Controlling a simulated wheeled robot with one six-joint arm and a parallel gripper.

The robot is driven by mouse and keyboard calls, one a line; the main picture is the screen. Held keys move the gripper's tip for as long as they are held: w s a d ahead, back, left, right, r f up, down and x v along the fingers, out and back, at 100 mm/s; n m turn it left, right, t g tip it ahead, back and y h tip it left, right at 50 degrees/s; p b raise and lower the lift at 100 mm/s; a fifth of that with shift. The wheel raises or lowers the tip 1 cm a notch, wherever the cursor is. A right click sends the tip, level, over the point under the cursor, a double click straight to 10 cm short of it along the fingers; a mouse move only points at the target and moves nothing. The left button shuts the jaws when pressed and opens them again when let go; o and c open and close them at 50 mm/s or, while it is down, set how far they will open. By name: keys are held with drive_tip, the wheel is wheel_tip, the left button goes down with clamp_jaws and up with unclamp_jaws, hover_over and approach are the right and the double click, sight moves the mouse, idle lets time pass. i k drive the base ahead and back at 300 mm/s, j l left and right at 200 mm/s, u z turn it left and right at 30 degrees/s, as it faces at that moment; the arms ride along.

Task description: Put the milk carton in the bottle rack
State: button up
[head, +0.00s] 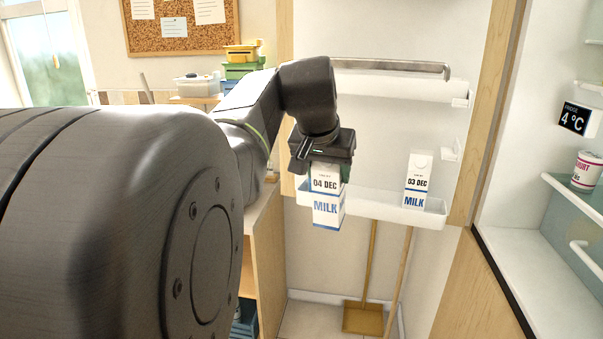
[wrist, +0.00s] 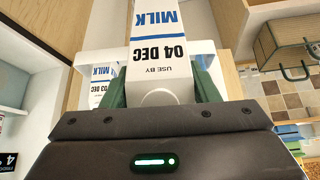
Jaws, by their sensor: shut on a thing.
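My gripper (head: 323,158) is shut on a white milk carton marked "04 DEC" (head: 327,206), which hangs upright below it in front of the door rack. The same carton (wrist: 162,50) shows between the green fingers in the wrist view. A white bottle rack (head: 376,206) runs along the lower part of the open fridge door. A second milk carton marked "03 DEC" (head: 416,182) stands in the rack's right part. The held carton overlaps the rack's left part in the head view; I cannot tell whether it touches the rack.
An upper door shelf (head: 390,88) with a metal rail is empty. The fridge interior at right holds a yogurt tub (head: 587,171) and a 4 °C display (head: 574,118). A wooden cabinet (head: 262,250) stands left of the rack.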

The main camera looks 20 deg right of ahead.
sight(348, 205)
drive_tip(key=i+l, duration=0.35)
drive_tip(key=i+l+u, duration=0.1)
drive_tip(key=i+l, duration=0.2)
drive_tip(key=l, duration=0.3)
